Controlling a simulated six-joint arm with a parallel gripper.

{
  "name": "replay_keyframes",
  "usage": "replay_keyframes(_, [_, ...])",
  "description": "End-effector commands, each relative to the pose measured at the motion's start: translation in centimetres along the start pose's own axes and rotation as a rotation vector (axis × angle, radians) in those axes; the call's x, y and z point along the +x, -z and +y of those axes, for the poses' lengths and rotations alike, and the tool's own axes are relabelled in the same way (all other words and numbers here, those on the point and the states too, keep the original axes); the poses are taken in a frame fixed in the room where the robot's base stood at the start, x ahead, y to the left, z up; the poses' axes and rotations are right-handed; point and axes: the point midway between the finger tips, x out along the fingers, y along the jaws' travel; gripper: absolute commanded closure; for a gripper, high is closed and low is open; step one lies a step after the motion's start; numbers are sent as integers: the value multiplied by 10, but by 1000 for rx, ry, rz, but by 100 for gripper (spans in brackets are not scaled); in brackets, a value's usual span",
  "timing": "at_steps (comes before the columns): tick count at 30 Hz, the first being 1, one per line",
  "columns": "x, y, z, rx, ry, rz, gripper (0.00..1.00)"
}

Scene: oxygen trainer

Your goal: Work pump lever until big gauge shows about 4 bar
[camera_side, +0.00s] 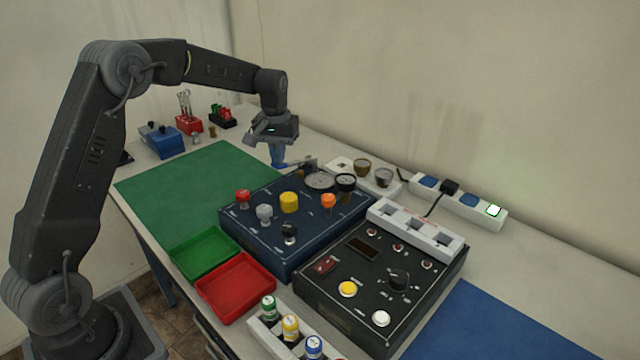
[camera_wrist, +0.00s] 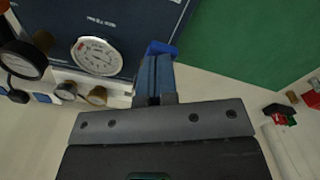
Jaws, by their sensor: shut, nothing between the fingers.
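A dark blue panel box (camera_side: 265,225) stands mid-table. The big gauge (camera_side: 320,180), a round white dial, sits at its far edge; it also shows in the wrist view (camera_wrist: 97,56), where its needle is too small to read. What looks like the pump lever (camera_side: 300,163), a grey bar with a dark end, lies by the box's far edge. My gripper (camera_side: 278,163) points down with blue fingers shut and empty, beside the lever; I cannot tell whether they touch. In the wrist view my gripper (camera_wrist: 157,62) is right of the gauge, and the lever cannot be made out.
A smaller dark gauge (camera_side: 346,183) and red, yellow and orange knobs rise from the box. A black panel box (camera_side: 380,285) stands to the right. Green (camera_side: 205,252) and red (camera_side: 236,287) trays lie in front. The green mat (camera_side: 190,185) is largely bare.

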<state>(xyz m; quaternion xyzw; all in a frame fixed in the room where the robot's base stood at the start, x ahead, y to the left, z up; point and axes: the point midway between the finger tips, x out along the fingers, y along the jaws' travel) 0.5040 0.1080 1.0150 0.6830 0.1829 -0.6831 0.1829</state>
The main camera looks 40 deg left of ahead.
Motion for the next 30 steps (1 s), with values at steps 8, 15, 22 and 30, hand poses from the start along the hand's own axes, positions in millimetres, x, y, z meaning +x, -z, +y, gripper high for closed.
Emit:
replay_keyframes(8, [12,0,0,0,0,0,100])
replay_keyframes(15, [24,0,0,0,0,0,100])
replay_keyframes(22, [35,0,0,0,0,0,100])
replay_keyframes(30, [39,0,0,0,0,1,100])
